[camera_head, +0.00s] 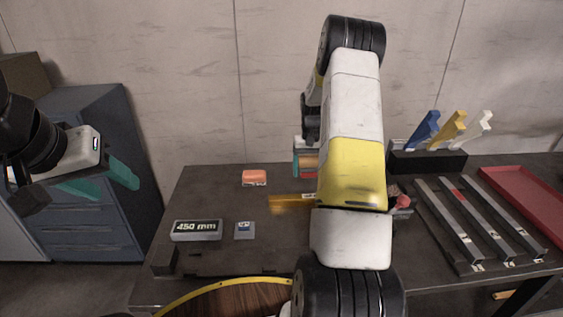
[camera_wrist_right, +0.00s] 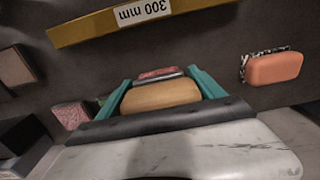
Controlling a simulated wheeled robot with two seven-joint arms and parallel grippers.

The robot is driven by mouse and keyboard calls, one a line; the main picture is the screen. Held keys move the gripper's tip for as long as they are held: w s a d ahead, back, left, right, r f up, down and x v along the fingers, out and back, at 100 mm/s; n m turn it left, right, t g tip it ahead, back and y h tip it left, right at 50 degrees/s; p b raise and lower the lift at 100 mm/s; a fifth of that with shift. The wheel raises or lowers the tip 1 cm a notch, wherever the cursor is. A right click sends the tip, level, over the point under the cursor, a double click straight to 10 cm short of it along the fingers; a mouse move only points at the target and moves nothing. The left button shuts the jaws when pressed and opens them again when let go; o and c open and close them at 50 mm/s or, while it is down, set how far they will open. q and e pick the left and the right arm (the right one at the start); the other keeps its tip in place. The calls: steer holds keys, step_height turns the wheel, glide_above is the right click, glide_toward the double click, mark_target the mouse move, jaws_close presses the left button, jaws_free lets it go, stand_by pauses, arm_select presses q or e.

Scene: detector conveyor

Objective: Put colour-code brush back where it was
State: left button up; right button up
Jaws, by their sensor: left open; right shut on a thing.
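My right gripper (camera_wrist_right: 162,86) has teal fingers shut on a tan, rounded block (camera_wrist_right: 160,97) in the right wrist view; I cannot tell for sure that it is the brush. In the head view the tan block (camera_head: 308,164) shows just left of my right arm, which hides most of that gripper. A black rack (camera_head: 428,162) at the back right holds a blue (camera_head: 424,131), a yellow (camera_head: 448,130) and a white (camera_head: 479,131) upright tool, all leaning right. My left gripper (camera_head: 108,180) is open and empty, left of the table.
A yellow "300 mm" bar (camera_wrist_right: 140,18) and an orange sponge-like block (camera_wrist_right: 273,68) lie near the right gripper. A "450 mm" display (camera_head: 196,230) stands front left. Grey rails (camera_head: 475,221) and a red tray (camera_head: 525,199) are at right. My right arm covers the table's middle.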

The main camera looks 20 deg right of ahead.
steer(key=w, duration=0.2)
steer(key=w+a, duration=0.1)
steer(key=w, duration=0.1)
steer(key=w+a, duration=0.1)
steer(key=w, duration=0.1)
steer(key=shift+a+f, duration=0.1)
steer(key=shift+f, duration=0.2)
steer(key=shift+w+f, duration=0.15)
steer(key=shift+f, duration=1.6)
steer(key=o, duration=1.5)
steer(key=shift+f, duration=0.1)
steer(key=shift+c, duration=0.2)
